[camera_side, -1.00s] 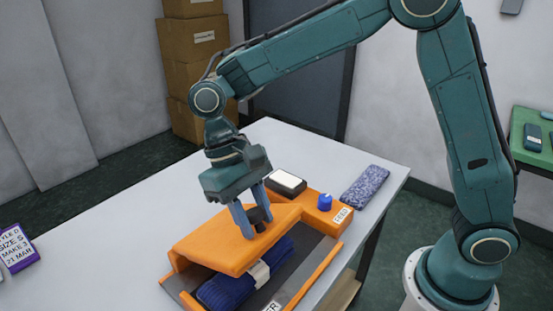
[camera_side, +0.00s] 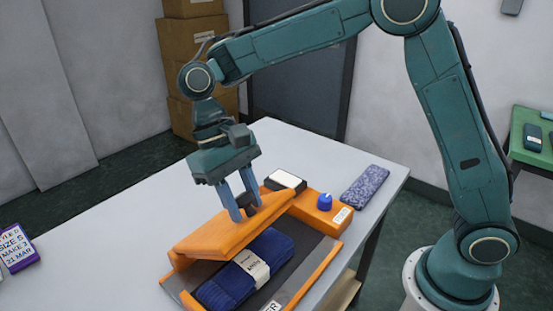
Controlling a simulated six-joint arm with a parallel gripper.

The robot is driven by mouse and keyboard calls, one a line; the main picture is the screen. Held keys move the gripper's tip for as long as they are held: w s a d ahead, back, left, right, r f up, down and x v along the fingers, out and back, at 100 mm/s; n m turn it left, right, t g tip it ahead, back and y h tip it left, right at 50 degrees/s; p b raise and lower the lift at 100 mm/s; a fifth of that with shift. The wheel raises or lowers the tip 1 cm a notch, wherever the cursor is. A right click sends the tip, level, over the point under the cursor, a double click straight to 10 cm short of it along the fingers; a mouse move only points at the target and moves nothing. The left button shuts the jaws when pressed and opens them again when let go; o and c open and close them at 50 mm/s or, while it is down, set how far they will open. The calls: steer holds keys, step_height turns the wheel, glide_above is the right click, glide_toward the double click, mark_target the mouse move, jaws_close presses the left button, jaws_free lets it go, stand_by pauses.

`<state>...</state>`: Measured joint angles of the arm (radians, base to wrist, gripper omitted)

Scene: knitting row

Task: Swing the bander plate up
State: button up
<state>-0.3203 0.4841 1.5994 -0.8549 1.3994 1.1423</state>
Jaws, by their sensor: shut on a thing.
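The orange bander plate (camera_side: 218,236) is tilted up over the left part of the bander, with its right edge raised. My gripper (camera_side: 240,207) is shut on the dark knob (camera_side: 247,203) on the plate's upper side. Below and right of the plate, a folded dark blue knit (camera_side: 270,249) with a pale paper band (camera_side: 250,267) lies on the grey bed (camera_side: 309,254) of the bander. The plate hides part of the bed.
A blue knob (camera_side: 325,201) and a label sit on the bander's orange back block. Behind are a white-topped dark box (camera_side: 286,181) and a speckled blue folded knit (camera_side: 365,185).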

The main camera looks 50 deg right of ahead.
steer(key=shift+w+r, duration=0.1)
steer(key=shift+w+r+t, duration=0.45)
steer(key=shift+w+t, duration=0.05)
steer(key=shift+w, duration=0.15)
steer(key=shift+w+r+t, duration=0.4)
steer(key=shift+w+t, duration=0.1)
steer(key=shift+w, duration=0.15)
steer(key=shift+w, duration=0.1)
steer(key=shift+w+r, duration=0.35)
steer(key=shift+w, duration=0.4)
steer(key=shift+w+r, duration=0.3)
steer(key=shift+w, duration=0.4)
steer(key=shift+w, duration=0.1)
steer(key=shift+w+r+t, duration=0.2)
steer(key=shift+w+t, duration=0.3)
steer(key=shift+w, duration=0.3)
steer(key=shift+w+r+t, duration=0.2)
steer(key=shift+w+t, duration=0.3)
steer(key=shift+w, duration=0.25)
